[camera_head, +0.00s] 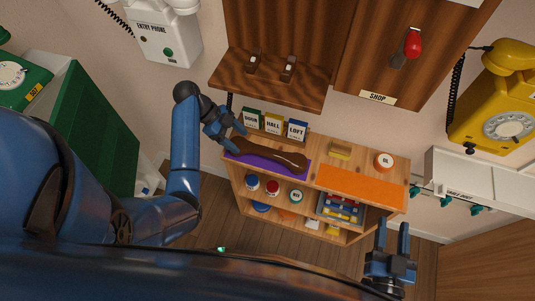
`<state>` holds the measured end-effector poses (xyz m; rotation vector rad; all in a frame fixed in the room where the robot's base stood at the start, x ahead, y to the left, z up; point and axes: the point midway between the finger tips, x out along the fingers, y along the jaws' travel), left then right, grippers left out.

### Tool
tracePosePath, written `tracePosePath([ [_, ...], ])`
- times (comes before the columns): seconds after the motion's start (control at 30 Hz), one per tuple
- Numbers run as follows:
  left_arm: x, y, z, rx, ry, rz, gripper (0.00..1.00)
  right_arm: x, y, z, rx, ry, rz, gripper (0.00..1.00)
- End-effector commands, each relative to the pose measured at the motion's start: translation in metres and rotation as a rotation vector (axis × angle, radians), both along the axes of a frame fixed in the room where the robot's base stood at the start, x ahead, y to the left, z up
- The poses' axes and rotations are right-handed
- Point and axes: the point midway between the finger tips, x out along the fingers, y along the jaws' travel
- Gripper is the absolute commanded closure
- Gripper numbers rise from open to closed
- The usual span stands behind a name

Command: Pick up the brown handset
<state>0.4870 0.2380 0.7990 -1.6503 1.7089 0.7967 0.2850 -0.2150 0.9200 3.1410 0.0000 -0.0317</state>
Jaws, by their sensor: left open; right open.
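The brown handset (270,153) lies on a purple mat (246,165) on top of the wooden shelf unit. My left gripper (236,141) is open at the handset's left end, with its fingers close to it. I cannot tell whether they touch it. My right gripper (393,226) is open and empty at the lower right, in front of the shelf unit and away from the handset.
Several labelled boxes (273,124) stand behind the handset. A wooden ledge (268,88) with two cradle hooks overhangs behind. A yellow dial phone (505,115) hangs at right.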

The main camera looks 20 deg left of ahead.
Motion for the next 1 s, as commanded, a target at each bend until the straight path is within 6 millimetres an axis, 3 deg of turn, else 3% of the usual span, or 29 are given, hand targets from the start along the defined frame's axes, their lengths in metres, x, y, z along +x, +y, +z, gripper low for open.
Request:
tracePosePath([
  [0.1,-0.001,-0.026,-0.005,0.000,-0.003,-0.007,0.36,0.000,0.000,-0.017,0.000,0.000,0.000,0.57],
  [0.4,-0.003,-0.073,0.001,0.000,0.000,-0.002,0.36,0.000,0.000,-0.004,0.000,0.000,0.000,0.57],
  [0.67,-0.003,-0.085,-0.002,0.000,0.001,0.001,0.36,0.000,0.000,-0.003,0.000,0.000,0.000,0.57],
  [1.0,-0.004,-0.108,-0.031,0.000,0.002,-0.001,0.36,0.000,0.000,-0.002,0.000,0.000,0.000,0.57],
])
